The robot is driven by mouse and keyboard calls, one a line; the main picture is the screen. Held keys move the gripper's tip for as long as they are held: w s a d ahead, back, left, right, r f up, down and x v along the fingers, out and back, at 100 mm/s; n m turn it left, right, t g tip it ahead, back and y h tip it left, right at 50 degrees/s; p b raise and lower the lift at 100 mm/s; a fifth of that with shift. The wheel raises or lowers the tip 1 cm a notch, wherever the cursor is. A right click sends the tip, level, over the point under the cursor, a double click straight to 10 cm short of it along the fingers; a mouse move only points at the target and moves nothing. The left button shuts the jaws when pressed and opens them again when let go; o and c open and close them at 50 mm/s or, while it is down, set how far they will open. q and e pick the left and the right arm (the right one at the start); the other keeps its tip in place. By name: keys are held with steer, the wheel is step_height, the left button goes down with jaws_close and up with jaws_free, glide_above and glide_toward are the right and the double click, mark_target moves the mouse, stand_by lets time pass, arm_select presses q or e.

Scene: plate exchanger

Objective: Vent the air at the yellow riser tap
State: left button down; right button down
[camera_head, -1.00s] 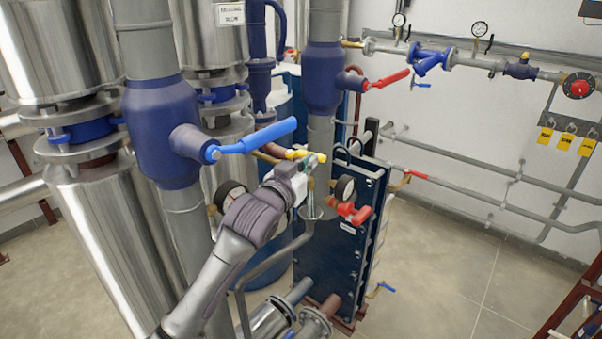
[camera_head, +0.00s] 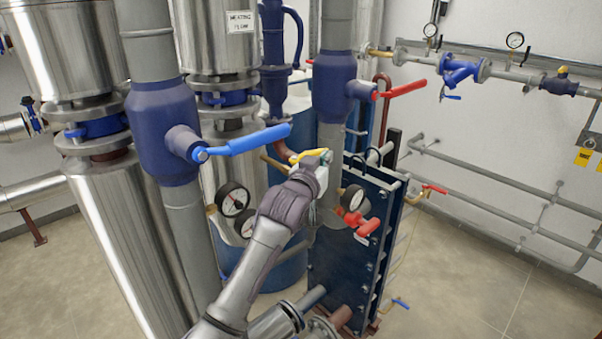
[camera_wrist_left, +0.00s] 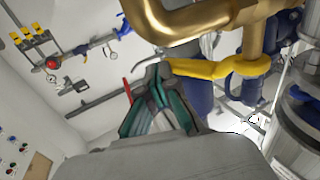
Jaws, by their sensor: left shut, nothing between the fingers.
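The yellow riser tap handle (camera_head: 306,154) shows in the head view on a brass pipe, just above my left wrist. In the left wrist view the yellow handle (camera_wrist_left: 205,68) runs sideways beneath a large brass pipe bend (camera_wrist_left: 190,22). My left gripper (camera_wrist_left: 160,74) is shut and empty, its green-padded fingertips close to the left end of the handle. I cannot tell whether they touch it. In the head view my left gripper (camera_head: 325,160) is partly hidden by my wrist. My right gripper is not in view.
A blue valve lever (camera_head: 243,142) sticks out left of the tap. A red lever (camera_head: 405,89) is at the upper right. The plate exchanger (camera_head: 350,240), gauges (camera_head: 232,199) and red taps (camera_head: 362,224) stand beside and below my arm. The floor at right is open.

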arm_select(q)
steer(key=shift+w+a, duration=0.15)
steer(key=shift+w, duration=1.25)
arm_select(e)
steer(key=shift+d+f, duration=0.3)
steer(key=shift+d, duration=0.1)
arm_select(q)
steer(key=shift+w, duration=0.1)
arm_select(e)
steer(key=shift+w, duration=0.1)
